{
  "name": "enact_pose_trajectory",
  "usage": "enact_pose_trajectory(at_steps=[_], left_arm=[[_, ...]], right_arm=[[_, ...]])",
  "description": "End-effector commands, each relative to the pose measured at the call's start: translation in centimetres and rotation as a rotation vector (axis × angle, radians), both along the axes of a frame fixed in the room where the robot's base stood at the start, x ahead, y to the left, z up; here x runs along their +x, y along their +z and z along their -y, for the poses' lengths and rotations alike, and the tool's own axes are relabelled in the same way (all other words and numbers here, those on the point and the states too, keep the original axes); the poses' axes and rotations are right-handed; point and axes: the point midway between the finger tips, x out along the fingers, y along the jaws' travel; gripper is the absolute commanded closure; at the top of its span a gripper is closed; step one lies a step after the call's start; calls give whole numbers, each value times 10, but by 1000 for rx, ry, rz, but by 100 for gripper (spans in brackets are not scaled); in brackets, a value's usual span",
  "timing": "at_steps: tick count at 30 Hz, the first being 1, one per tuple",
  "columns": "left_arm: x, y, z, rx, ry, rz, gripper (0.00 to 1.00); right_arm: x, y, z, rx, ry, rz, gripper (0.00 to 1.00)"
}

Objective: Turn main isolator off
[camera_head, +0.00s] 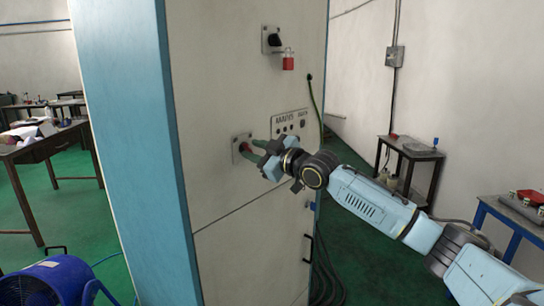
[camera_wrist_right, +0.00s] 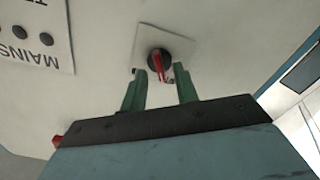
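A rotary switch with a black body and a red handle (camera_wrist_right: 157,62) sits on a pale square plate (camera_wrist_right: 180,43) on the cabinet face. In the head view its plate (camera_head: 238,146) is partly hidden by my right gripper. My right gripper (camera_head: 249,149) is open, its two green fingers pointing at the switch. In the wrist view the fingertips (camera_wrist_right: 160,72) stand on either side of the handle's lower end; I cannot tell whether they touch it. The red bar stands nearly upright in that view. My left gripper is not in view.
A second black switch (camera_head: 272,40) with a red padlock (camera_head: 288,61) is higher on the cabinet (camera_head: 225,90). A label panel (camera_head: 290,121) lies right of the lower switch; "MAINS" reads in the wrist view (camera_wrist_right: 33,32). A green cable (camera_head: 315,97) hangs right. A blue fan (camera_head: 55,281) stands lower left.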

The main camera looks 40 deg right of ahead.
Motion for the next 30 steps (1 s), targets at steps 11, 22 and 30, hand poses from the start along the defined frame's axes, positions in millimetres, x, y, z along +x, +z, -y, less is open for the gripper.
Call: enact_pose_trajectory(at_steps=[11, 22, 30], left_arm=[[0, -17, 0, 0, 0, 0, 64], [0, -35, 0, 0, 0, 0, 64], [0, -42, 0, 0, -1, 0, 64]], right_arm=[[-57, -5, 14, -5, 1, -4, 70], [-98, -4, 22, -6, 1, -4, 70], [-114, -4, 28, 0, -2, -4, 70]])
